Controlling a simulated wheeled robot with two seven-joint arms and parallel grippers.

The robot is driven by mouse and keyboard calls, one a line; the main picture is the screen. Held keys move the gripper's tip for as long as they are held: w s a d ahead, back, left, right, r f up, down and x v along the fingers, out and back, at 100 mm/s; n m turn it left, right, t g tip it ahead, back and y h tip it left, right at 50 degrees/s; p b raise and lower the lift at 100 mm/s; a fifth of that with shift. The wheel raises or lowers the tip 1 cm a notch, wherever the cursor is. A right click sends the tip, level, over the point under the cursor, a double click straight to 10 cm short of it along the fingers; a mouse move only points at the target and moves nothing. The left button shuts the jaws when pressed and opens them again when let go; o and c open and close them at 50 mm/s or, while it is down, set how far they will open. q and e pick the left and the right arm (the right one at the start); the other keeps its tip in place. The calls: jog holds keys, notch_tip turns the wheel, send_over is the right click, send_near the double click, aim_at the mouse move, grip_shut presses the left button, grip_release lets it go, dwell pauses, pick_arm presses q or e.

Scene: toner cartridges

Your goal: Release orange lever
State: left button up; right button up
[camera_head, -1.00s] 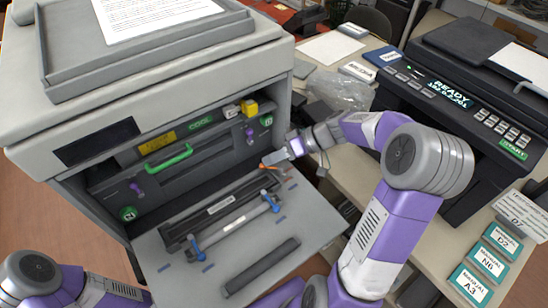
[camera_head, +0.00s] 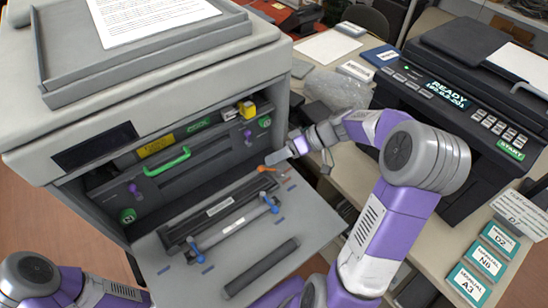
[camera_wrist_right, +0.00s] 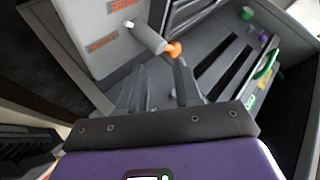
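The orange lever (camera_head: 266,168) sits at the right end of the long dark cartridge (camera_head: 220,208) on the open grey shelf of the big printer. In the right wrist view its orange end (camera_wrist_right: 174,50) lies just beyond the fingertips, close to the right-hand finger. My right gripper (camera_head: 272,158) is right above and beside the lever in the head view. In the right wrist view the gripper (camera_wrist_right: 160,72) has its two fingers apart with nothing seen between them. Whether a finger touches the lever I cannot tell. My left arm shows at the lower left; its gripper is out of view.
The printer's bay above the shelf has a green handle (camera_head: 167,162), a yellow block (camera_head: 247,109) and purple knobs. A dark roller (camera_head: 262,268) lies in front. A black machine (camera_head: 450,110) stands on the right table.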

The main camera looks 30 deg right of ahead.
jog(key=s+d+r+p, duration=0.1)
jog(key=d+r+p, duration=0.1)
jog(key=d, duration=0.4)
jog(key=shift+r+p, duration=0.3)
jog(key=shift+r, duration=0.55)
